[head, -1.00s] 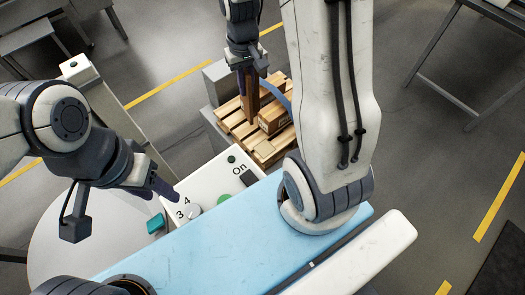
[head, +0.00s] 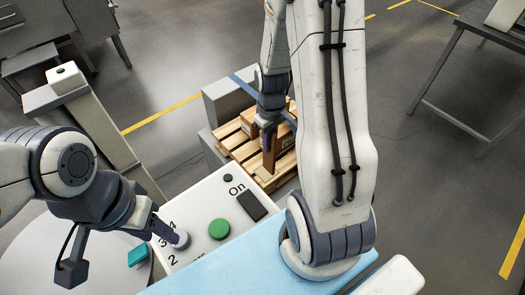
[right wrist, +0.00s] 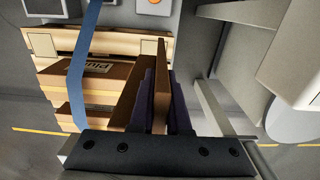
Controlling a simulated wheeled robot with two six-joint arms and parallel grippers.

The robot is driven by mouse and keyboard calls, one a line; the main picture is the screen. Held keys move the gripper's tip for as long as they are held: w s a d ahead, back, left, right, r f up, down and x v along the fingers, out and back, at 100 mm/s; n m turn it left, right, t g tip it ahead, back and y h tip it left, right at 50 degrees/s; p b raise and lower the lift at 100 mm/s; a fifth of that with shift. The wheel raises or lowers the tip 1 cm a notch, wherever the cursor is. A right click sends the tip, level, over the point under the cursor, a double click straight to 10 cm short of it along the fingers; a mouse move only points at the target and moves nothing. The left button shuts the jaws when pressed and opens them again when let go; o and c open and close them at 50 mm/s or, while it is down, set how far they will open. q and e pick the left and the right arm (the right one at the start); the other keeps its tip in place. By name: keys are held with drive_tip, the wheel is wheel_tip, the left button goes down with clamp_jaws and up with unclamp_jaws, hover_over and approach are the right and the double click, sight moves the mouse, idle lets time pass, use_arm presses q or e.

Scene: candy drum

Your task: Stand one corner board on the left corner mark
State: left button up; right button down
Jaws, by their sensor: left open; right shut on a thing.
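My right gripper (head: 268,122) is shut on a brown corner board (head: 268,150), held roughly upright over the near part of the wooden pallet (head: 235,140). In the right wrist view the board (right wrist: 163,85) stands between the dark fingers (right wrist: 163,105). A pale square mark (right wrist: 150,46) lies on the pallet's plank close to the board's far end; another pale square (right wrist: 58,50) is further left. I cannot tell whether the board's foot touches the pallet. My left gripper (head: 163,233) is open beside the grey knob of the control panel.
Cartons (head: 284,145) stand on the pallet close to the board. A blue band (right wrist: 78,80) passes beside them. The white control panel (head: 205,210) carries a green button (head: 219,229) and grey knob (head: 181,240). A grey box (head: 228,98) stands behind the pallet.

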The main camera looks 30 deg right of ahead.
wheel_tip(320, 180, down, 6)
drive_tip(key=w, duration=0.2)
drive_tip(key=shift+w+a, duration=0.4)
drive_tip(key=c, duration=0.9)
unclamp_jaws()
